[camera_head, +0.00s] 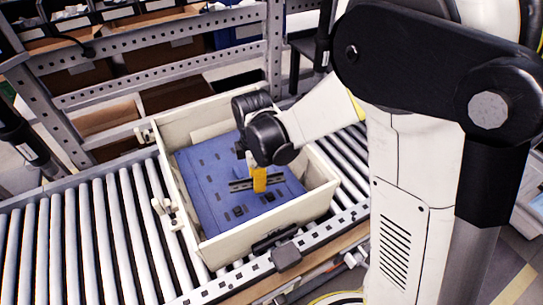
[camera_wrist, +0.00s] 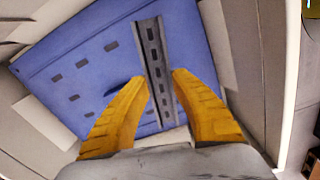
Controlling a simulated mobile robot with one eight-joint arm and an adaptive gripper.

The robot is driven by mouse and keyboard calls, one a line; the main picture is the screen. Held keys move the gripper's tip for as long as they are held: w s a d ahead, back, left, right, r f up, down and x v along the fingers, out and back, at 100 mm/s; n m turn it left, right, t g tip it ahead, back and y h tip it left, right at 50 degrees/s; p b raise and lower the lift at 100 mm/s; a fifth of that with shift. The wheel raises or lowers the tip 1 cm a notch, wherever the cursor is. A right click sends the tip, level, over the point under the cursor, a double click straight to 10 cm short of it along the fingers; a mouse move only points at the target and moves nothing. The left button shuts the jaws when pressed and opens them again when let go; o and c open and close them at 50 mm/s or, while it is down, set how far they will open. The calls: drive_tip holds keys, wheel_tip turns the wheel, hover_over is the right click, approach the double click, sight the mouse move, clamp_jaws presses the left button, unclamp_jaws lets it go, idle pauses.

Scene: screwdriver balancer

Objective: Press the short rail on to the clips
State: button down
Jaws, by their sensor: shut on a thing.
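My gripper (camera_wrist: 160,88) is shut on the short rail (camera_wrist: 152,55), a grey slotted strip that runs lengthwise between the two yellow fingers in the wrist view. The blue panel (camera_wrist: 85,60) lies beneath it, with several dark rectangular spots that may be clips or slots. In the head view my gripper (camera_head: 260,188) points down over the right part of the blue panel (camera_head: 205,190), with the rail (camera_head: 238,184) across its fingers. I cannot tell whether the rail touches the panel. Any clips under the rail are hidden.
The panel lies inside a cream, open-topped crate (camera_head: 222,246) on a roller conveyor (camera_head: 90,245). The crate's walls stand around my gripper. A grey metal rack (camera_head: 180,75) with boxes stands behind. The rollers left of the crate are clear.

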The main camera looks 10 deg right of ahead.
sight(254, 205)
drive_tip(key=f+n, duration=0.1)
drive_tip(key=a+f+n, duration=0.1)
drive_tip(key=s+f, duration=0.1)
drive_tip(key=shift+a+n+b, duration=0.25)
drive_tip(key=shift+n+b, duration=0.1)
drive_tip(key=shift+n, duration=0.05)
drive_tip(key=shift+f+b, duration=1.2)
drive_tip(key=shift+f, duration=0.65)
drive_tip(key=shift+f+b, duration=0.85)
drive_tip(key=shift+b, duration=0.1)
drive_tip(key=c, duration=1.1)
unclamp_jaws()
drive_tip(key=shift+o, duration=0.2)
drive_tip(key=shift+r, duration=0.15)
wheel_tip(254, 205, up, 12)
drive_tip(key=shift+f, duration=0.1)
